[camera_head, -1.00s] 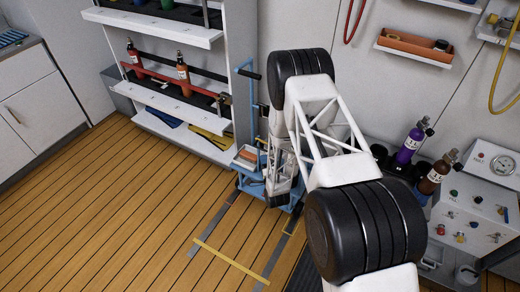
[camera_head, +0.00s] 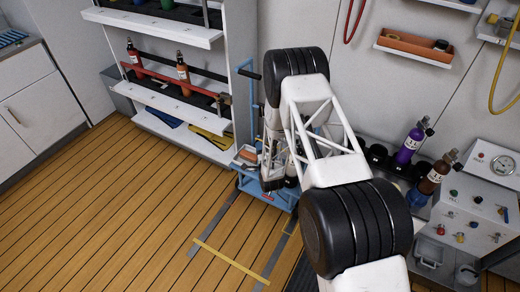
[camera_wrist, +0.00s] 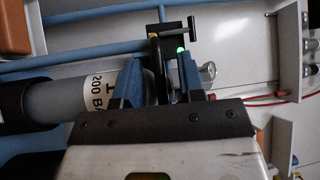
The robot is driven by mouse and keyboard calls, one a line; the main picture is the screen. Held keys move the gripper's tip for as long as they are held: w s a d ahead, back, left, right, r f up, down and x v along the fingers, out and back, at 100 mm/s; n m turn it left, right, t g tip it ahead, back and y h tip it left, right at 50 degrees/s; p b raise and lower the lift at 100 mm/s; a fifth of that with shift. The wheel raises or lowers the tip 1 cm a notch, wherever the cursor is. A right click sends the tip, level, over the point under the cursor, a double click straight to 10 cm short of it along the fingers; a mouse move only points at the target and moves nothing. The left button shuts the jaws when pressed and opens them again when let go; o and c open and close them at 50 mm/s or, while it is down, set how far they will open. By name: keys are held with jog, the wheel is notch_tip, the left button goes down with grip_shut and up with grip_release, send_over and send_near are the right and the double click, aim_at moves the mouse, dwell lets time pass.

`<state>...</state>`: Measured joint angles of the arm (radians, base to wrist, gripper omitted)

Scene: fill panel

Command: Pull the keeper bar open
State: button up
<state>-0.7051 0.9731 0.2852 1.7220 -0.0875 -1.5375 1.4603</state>
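In the wrist view, my gripper (camera_wrist: 162,85) has two blue fingers with a gap between them. A dark upright bar (camera_wrist: 156,62) with a yellow mark stands in or behind this gap; it may be the keeper bar, but I cannot tell for certain. A dark T-shaped handle (camera_wrist: 192,28) is just right of its top. A grey cylinder (camera_wrist: 75,98) marked "200 BAR" lies across the left, close to the left finger. In the head view my arm covers most of the blue cart (camera_head: 266,196), and my fingertips are hidden.
A shelf rack (camera_head: 180,115) with a red bar (camera_head: 160,75) and bottles stands left of the cart. At right are a purple bottle (camera_head: 408,147), a brown bottle (camera_head: 436,175) and a gauge panel (camera_head: 475,205). The wooden floor (camera_head: 130,220) at front left is clear.

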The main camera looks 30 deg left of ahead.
grip_shut()
dwell(0.5)
